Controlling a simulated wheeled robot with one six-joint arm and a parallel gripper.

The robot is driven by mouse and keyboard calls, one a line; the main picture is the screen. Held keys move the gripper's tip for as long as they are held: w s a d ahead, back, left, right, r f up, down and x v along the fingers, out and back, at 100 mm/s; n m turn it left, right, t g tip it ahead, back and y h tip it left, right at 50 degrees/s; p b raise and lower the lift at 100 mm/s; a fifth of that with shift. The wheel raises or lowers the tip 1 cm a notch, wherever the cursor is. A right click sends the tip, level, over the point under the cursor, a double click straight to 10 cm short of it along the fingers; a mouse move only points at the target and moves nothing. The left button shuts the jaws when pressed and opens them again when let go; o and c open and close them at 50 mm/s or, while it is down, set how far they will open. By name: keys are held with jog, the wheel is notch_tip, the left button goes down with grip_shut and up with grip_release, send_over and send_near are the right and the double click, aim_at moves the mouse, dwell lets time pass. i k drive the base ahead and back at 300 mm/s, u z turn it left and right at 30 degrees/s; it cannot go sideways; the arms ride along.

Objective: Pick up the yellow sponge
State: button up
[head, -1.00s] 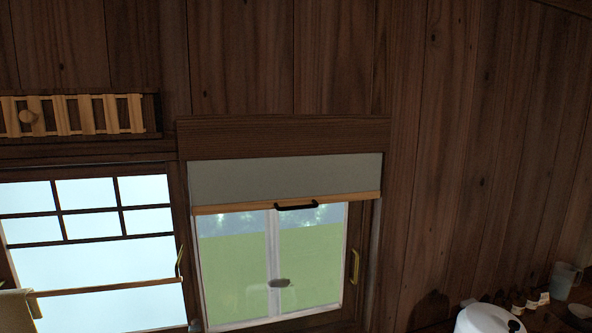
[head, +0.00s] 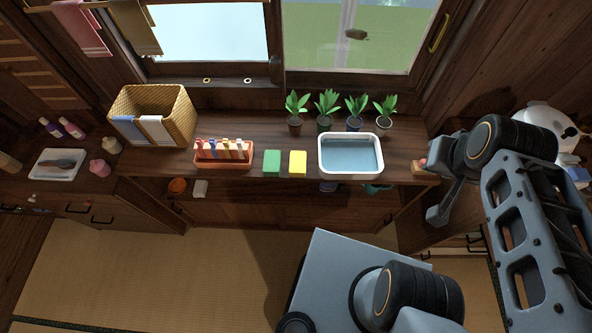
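The yellow sponge (head: 298,163) lies flat near the front edge of the wooden counter (head: 237,128), under the window. A green sponge (head: 272,163) lies close on its left, and a white basin of bluish water (head: 350,171) stands on its right. The yellow sponge's top is unobstructed. My gripper (head: 438,203) is at the right, beyond the counter's right end and well apart from the sponge. Its fingers are small and dark, so I cannot tell whether they are open or shut.
Several potted plants (head: 325,110) stand behind the basin. An orange rack of clothespins (head: 223,155) and a wicker basket (head: 183,105) with cloths stand left of the sponges. Tatami floor (head: 180,265) is open in front.

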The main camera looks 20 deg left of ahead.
aim_at(298, 159)
jog(key=k, duration=0.3)
jog(key=u, duration=1.15)
jog(key=i, duration=0.65)
jog(key=z, duration=0.1)
